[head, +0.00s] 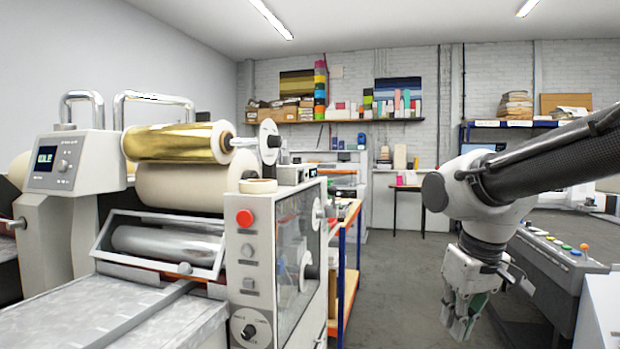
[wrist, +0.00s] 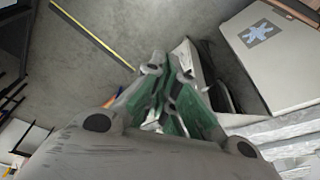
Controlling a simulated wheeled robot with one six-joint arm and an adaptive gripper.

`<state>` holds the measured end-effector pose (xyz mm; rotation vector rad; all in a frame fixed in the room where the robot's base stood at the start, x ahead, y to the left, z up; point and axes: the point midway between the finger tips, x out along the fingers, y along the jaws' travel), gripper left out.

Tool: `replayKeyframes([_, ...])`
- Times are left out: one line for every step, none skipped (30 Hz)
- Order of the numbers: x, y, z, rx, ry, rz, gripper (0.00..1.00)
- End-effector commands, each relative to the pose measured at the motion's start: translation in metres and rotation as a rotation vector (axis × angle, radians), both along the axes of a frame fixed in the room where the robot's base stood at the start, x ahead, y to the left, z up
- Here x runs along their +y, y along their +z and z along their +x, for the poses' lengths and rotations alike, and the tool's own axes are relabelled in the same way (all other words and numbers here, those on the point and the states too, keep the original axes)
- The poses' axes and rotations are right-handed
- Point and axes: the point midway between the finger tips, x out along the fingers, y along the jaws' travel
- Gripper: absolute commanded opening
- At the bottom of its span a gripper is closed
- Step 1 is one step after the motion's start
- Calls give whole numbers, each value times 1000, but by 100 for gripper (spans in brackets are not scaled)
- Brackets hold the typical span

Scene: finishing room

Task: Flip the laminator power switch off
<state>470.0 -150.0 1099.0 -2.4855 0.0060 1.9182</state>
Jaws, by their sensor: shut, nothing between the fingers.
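The laminator (head: 262,225) stands at the left in the head view, with a gold foil roll (head: 170,143) and a wide cream roll (head: 185,186) on top. The lettering is too small to read, so I cannot tell which control is the power switch. My gripper (head: 461,325) hangs pointing down at the right, well apart from the panel. Its green-padded fingers (wrist: 172,72) are shut and empty.
A control unit (head: 65,163) at the far left shows "IDLE". A grey console (head: 560,255) with coloured buttons stands right of my gripper. An orange-and-blue-framed bench (head: 342,270) stands behind the laminator. Grey floor (head: 395,285) between them is clear.

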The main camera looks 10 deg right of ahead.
Motion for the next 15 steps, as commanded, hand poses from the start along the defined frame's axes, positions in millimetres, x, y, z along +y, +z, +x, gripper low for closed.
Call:
replayKeyframes([-2, -7, 9, 42, 2, -8, 0])
replayKeyframes([-3, -10, 19, 47, 4, -14, 0])
replayKeyframes([-6, -13, 36, 37, -4, -24, 0])
replayKeyframes([-8, -15, 52, 20, -21, -29, 0])
replayKeyframes([-10, -17, 69, -6, -48, -29, 0])
replayKeyframes([-13, -18, 95, -51, -91, -26, 0])
replayKeyframes([-14, -19, 116, -93, -133, -17, 0])
replayKeyframes([-15, -19, 138, -142, -176, -4, 0])
replayKeyframes([-16, -17, 167, -211, -238, 23, 0])
replayKeyframes([-16, -15, 188, -265, -282, 49, 0])
replayKeyframes([-15, -13, 209, -319, -327, 81, 0])
replayKeyframes([-13, -8, 235, -390, -384, 131, 0])
replayKeyframes([-11, -3, 254, -443, -425, 176, 0])
replayKeyframes([-8, 2, 272, -496, -464, 225, 0])
replayKeyframes([-3, 11, 295, -565, -514, 300, 0])
